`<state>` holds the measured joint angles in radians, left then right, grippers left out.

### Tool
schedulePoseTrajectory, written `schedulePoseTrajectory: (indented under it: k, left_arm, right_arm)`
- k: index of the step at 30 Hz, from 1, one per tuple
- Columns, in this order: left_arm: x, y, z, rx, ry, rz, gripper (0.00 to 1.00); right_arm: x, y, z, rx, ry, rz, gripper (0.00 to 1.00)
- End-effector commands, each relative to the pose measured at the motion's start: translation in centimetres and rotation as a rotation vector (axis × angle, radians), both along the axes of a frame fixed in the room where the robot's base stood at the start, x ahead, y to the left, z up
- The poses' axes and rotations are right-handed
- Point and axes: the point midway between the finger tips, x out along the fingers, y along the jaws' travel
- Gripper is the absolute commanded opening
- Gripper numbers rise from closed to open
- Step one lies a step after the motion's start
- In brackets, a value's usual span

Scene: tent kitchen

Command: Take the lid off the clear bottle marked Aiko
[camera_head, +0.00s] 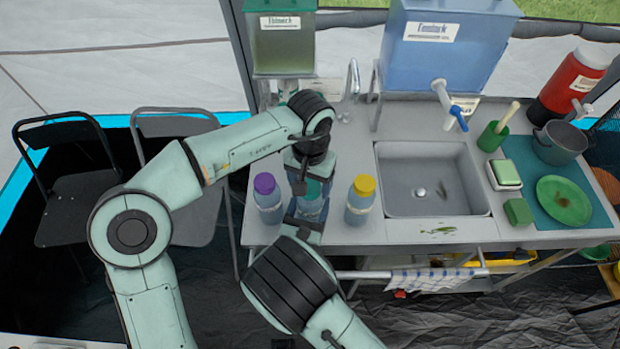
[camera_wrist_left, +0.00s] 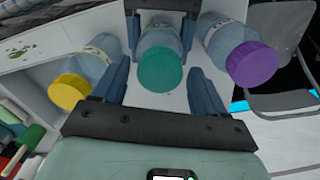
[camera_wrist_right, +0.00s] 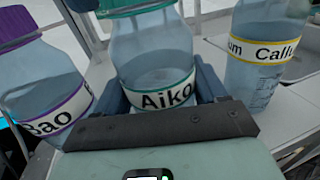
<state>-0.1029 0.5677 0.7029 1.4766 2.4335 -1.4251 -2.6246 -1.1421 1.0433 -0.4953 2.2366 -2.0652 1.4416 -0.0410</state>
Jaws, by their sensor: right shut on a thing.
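The clear bottle marked Aiko (camera_wrist_right: 155,60) has a teal band and stands upright on the counter, with its teal lid (camera_wrist_left: 160,71) on. In the head view the bottle (camera_head: 309,206) is between two others, partly hidden by my grippers. My right gripper (camera_wrist_right: 160,92) is shut on the bottle's body from the front, one finger on each side. My left gripper (camera_wrist_left: 160,85) is above the bottle, pointing down, with its fingers open and apart on both sides of the lid. The left gripper (camera_head: 302,183) also shows in the head view.
A purple-lidded bottle (camera_head: 267,199) marked Bao stands close on the left. A yellow-lidded bottle (camera_head: 360,200) marked Callum stands on the right. The sink (camera_head: 430,178) is further right. A green dispenser (camera_head: 282,45) and a blue dispenser (camera_head: 440,50) stand behind.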

Motion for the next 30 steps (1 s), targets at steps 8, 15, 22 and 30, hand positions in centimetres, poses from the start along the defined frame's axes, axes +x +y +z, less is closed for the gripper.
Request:
schedulePoseTrajectory:
  k: [8,15,22,30]
  left_arm:
    - [0.00,0.00,0.03,0.000,0.000,0.000,0.14]
    - [0.00,-0.01,0.07,0.000,-0.001,0.148,0.14]
    - [-0.01,0.01,0.12,0.000,-0.001,0.647,0.14]
    - [-0.01,0.02,0.19,-0.001,-0.002,1.265,0.14]
  right_arm:
    - [-0.01,0.00,-0.03,0.000,0.001,0.000,0.00]
    - [-0.01,0.00,-0.03,0.000,0.001,0.000,0.00]
    - [-0.01,0.00,-0.03,0.000,0.001,0.000,0.00]
    - [-0.01,-0.02,-0.03,0.000,0.001,0.000,0.00]
